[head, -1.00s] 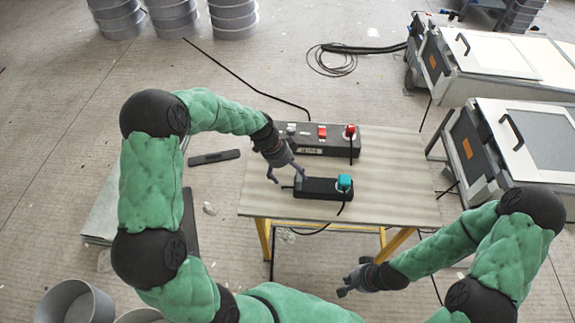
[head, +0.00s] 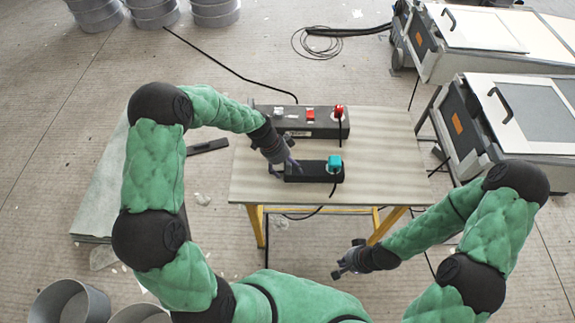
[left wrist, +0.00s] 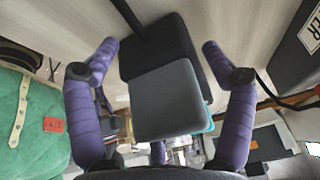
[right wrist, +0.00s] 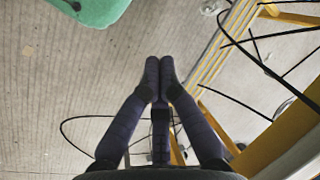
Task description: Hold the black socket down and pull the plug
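The black socket (head: 308,174) lies on the table, with a teal plug (head: 334,162) upright in its right end and a black cord running from it. My left gripper (head: 284,170) is low over the socket's left end. In the left wrist view the gripper (left wrist: 160,48) is open, one finger on each side of the socket (left wrist: 160,50), with gaps visible. A teal edge of the plug (left wrist: 208,127) peeks out behind the socket's grey end. My right gripper (head: 340,272) is in front of the table, away from the plug. In the right wrist view its fingertips (right wrist: 160,62) are together and empty.
A longer black box (head: 300,123) with red switch and red plug stands behind the socket. The table (head: 385,150) is clear to the right. Its yellow frame (right wrist: 225,40) and hanging cables are near my right gripper. Two wheeled machines (head: 500,125) stand at the right.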

